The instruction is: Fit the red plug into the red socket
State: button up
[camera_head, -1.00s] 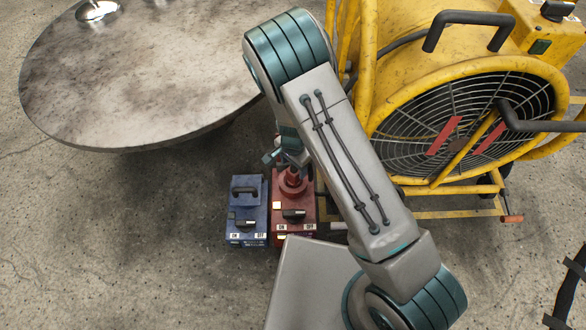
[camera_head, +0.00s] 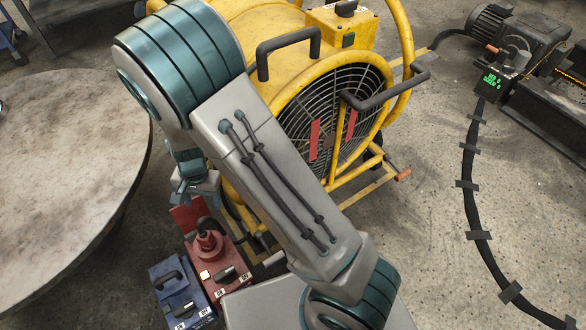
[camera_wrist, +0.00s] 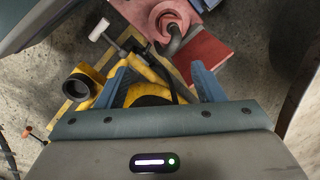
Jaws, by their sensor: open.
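The red socket is on top of a red box (camera_head: 232,272) at the lower left of the head view. The red plug (camera_head: 208,242) stands upright at the socket's round collar and appears seated in it; exact depth cannot be told. In the wrist view the round red part (camera_wrist: 186,18) is at the top, with a dark cable beside it. A flat red flap (camera_wrist: 205,54) is next to it. My gripper (camera_wrist: 160,82) is open and empty, its blue fingers apart. In the head view my gripper (camera_head: 184,190) is beyond the red box, clear of the plug.
A blue box (camera_head: 172,290) stands left of the red one. A round table (camera_head: 70,160) is at the left. A yellow fan (camera_head: 300,110) with a tubular frame stands close behind my arm. A taped cable (camera_head: 470,170) crosses the floor at right.

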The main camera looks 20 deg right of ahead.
jog(key=s+d+r+n, duration=0.3)
jog(key=s+d+r, duration=0.1)
jog(key=d+r, duration=0.8)
jog(key=s+d+r+n+t+h, duration=0.1)
jog(key=s+d+r+n, duration=0.1)
jog(key=s+d+r, duration=0.6)
jog(key=shift+s+d, duration=0.5)
jog(key=shift+s, duration=0.25)
jog(key=shift+t, duration=0.3)
notch_tip(320, 180, up, 32)
jog(key=t+p, duration=0.1)
jog(key=p, duration=2.8)
jog(key=shift+d+r+t, duration=0.2)
jog(key=shift+t, duration=0.1)
